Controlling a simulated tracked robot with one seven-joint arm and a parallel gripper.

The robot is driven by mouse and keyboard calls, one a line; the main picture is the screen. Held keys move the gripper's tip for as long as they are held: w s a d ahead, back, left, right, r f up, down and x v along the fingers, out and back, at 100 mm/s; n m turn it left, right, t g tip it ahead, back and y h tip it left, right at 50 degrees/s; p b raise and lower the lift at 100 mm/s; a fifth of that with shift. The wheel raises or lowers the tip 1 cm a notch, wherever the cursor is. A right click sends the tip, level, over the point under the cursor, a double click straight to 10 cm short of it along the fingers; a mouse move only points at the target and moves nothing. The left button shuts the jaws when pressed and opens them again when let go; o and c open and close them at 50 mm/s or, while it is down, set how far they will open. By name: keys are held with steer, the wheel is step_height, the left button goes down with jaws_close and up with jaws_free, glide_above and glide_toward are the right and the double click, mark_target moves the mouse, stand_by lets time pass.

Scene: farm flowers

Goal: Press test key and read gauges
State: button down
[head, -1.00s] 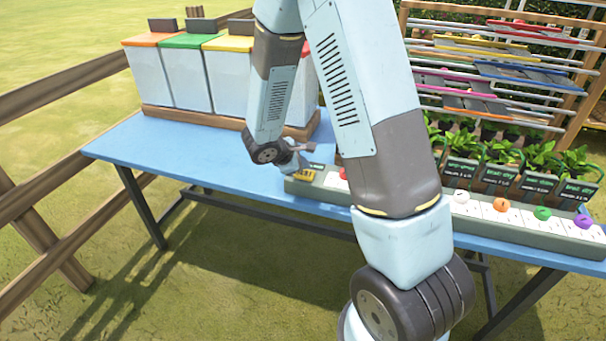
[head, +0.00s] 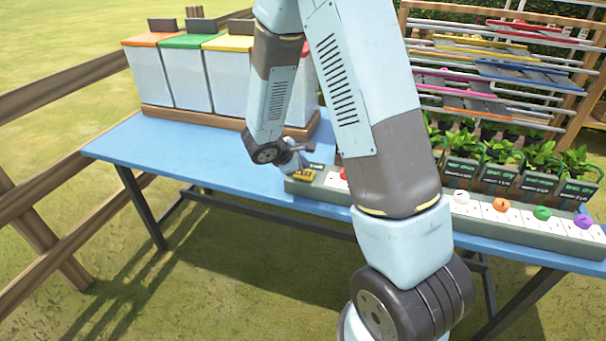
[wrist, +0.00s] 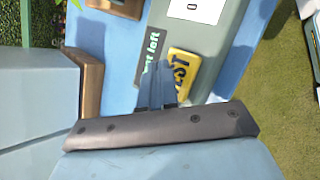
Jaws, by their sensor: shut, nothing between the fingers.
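The yellow test key (head: 304,174) sits at the left end of the long grey gauge strip (head: 330,189) on the blue table. In the wrist view the key (wrist: 181,76) shows dark "TEST" lettering, partly hidden by my gripper. My gripper (wrist: 157,88) is shut and empty, its fingers just beside the key; I cannot tell whether they touch it. In the head view my gripper (head: 306,149) is small, just above the key. Coloured gauges stand along the strip: red (head: 343,173), white (head: 461,197), orange (head: 502,205), green (head: 542,213) and purple (head: 583,221). My arm hides the strip's middle.
White bins (head: 184,82) with coloured lids stand at the back left of the table (head: 190,150). Potted plants (head: 500,150) and a rack of coloured slats (head: 500,75) are behind the strip. A dark label (wrist: 150,57) ending in "left" lies beside the key.

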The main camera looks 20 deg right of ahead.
mark_target(303, 175)
steer(key=shift+s+f, duration=0.1)
steer(key=shift+f, duration=0.7)
stand_by(1.1)
stand_by(0.4)
steer(key=shift+r, duration=0.9)
steer(key=shift+r, duration=2.5)
